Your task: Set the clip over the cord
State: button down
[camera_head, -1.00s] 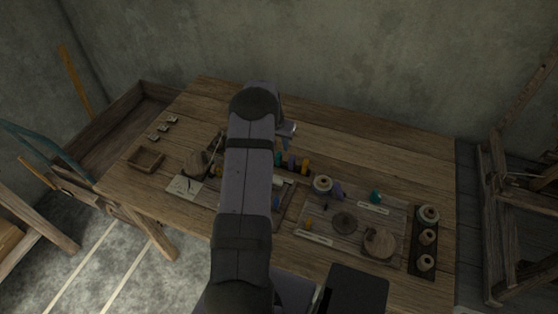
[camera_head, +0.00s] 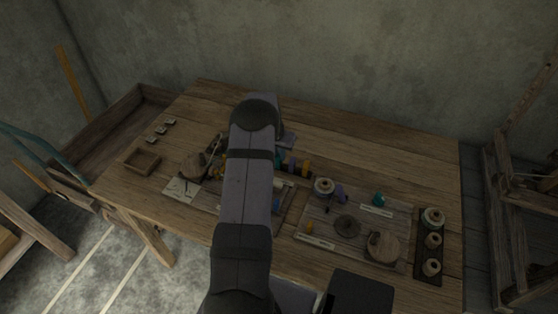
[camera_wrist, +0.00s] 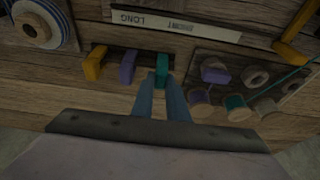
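A teal clip (camera_wrist: 162,66) stands in a row with a purple clip (camera_wrist: 127,67) and a yellow clip (camera_wrist: 95,63) in the wrist view. In the head view, the purple clip (camera_head: 292,167) and yellow clip (camera_head: 306,168) show just right of my arm. My gripper (camera_wrist: 160,82) has its two blue fingers apart, with the tips on either side of the teal clip; whether they touch it is unclear. In the head view my arm hides the fingers. A thin teal cord (camera_wrist: 284,82) runs up to the right beside the spools in the wrist view.
Thread spools (camera_wrist: 236,104) lie on a board to the right in the wrist view. A labelled strip (camera_wrist: 175,24) lies beyond the clips. In the head view, a rack of spools (camera_head: 432,240) stands at the right and a small wooden tray (camera_head: 142,161) at the left. The table's back is clear.

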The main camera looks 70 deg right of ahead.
jog(key=shift+r+p, duration=1.55)
jog(key=shift+r, duration=1.25)
